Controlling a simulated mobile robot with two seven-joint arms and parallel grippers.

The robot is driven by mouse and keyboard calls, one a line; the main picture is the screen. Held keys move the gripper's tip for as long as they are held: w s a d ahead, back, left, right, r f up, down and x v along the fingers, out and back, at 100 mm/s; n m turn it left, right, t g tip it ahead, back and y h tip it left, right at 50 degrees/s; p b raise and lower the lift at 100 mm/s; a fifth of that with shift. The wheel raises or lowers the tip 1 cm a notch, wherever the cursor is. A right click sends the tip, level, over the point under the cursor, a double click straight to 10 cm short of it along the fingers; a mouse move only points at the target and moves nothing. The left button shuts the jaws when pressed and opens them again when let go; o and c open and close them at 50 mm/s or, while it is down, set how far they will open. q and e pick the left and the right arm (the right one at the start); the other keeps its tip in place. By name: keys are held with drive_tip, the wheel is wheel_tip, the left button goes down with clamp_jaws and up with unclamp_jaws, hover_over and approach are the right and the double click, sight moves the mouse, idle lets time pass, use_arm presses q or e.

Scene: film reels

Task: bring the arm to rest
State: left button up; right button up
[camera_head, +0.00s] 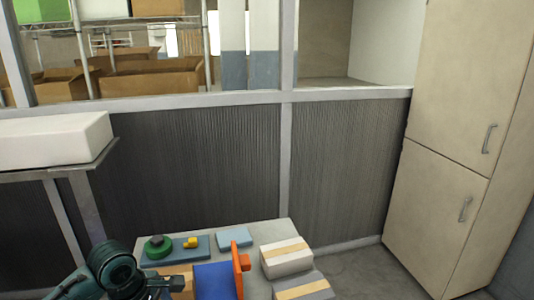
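My teal arm comes in from the lower left. Its dark end, likely my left gripper (164,286), is at the front left of the table, beside a tan box-like thing (180,277). The fingers are too small and cut off by the bottom edge to show whether they are open. My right gripper is out of view. On the table (268,230) a round green thing (157,246) and a small yellow piece (190,243) rest on a blue-grey tray (204,250). An orange piece (239,276) stands upright beside a blue mat or panel (214,283).
A light-blue box (234,237) lies at the back of the table. Two boxes with tan bands, one white (287,268) and one grey (315,290), are at the right. A ribbed partition (200,160) stands behind, with a beige cabinet (435,200) at right.

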use_arm(q)
drive_tip(key=s+d+f+m+t+h, duration=0.3)
drive_tip(key=s+d+f+m+t, duration=0.1)
drive_tip(key=d+f+m, duration=0.55)
drive_tip(key=s+a+f+m+t+y, duration=0.1)
drive_tip(key=s+f+m+t, duration=0.3)
drive_tip(key=s+m, duration=0.5)
wheel_tip(320, 180, down, 2)
drive_tip(key=shift+s+a+f+m+t+y, duration=0.15)
drive_tip(key=shift+s+a+m+t+y, duration=0.2)
drive_tip(key=shift+a+m, duration=0.45)
